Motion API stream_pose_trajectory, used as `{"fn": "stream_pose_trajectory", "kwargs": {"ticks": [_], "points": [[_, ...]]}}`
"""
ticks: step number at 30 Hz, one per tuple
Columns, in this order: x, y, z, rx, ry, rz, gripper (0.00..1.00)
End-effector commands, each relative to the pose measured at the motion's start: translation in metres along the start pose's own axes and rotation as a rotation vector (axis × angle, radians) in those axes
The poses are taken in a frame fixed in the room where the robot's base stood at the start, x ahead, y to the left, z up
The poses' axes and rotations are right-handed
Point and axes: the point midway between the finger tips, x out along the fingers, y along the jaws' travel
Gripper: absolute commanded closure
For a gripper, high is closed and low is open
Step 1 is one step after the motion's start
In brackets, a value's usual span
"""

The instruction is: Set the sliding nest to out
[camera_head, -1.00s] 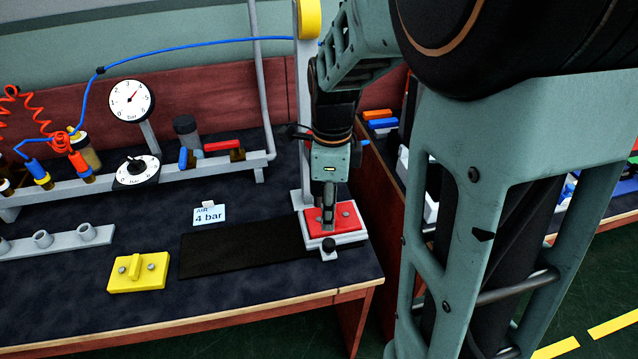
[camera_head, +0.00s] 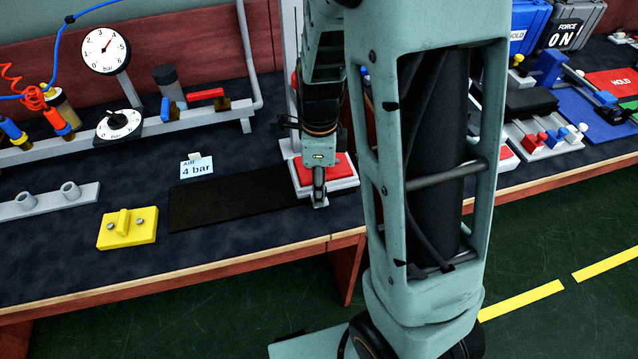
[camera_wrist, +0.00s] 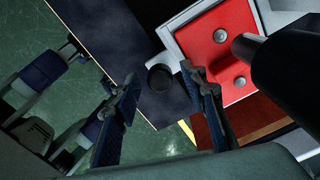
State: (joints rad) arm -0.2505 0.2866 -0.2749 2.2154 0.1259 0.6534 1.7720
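The sliding nest is a white tray (camera_head: 345,182) at the right end of a dark flat strip (camera_head: 225,202). A red block (camera_head: 303,177) with a raised rib and metal studs sits in it. In the wrist view the nest's white rim (camera_wrist: 172,42) and the red block (camera_wrist: 222,38) are at upper right. A round black knob (camera_wrist: 160,77) stands off the nest's front side. My gripper (camera_head: 318,200) is low at the nest's front edge and hides the knob in the head view. In the wrist view its fingers (camera_wrist: 160,74) are apart, with the knob between their tips; contact is unclear.
A yellow block (camera_head: 128,228) lies left of the strip. A card reading "4 bar" (camera_head: 197,168) stands behind it. A gauge (camera_head: 104,50), a dial (camera_head: 119,125) and a grey pipe are farther back. The bench front edge is close to my gripper. Another bench with fixtures stands right.

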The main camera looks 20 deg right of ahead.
Motion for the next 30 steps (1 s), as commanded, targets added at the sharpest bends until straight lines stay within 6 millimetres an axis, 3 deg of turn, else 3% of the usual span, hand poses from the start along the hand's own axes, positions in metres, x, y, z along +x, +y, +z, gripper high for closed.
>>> {"fn": "stream_pose_trajectory", "kwargs": {"ticks": [3,14,24,30], "points": [[0.0,0.0,0.0,0.0,0.0,0.0,0.62],[-0.001,0.0,0.0,0.0,0.0,0.0,1.0],[-0.001,0.001,0.002,-0.002,0.0,0.0,1.0],[-0.004,0.007,0.021,-0.006,0.0,0.002,1.0]]}}
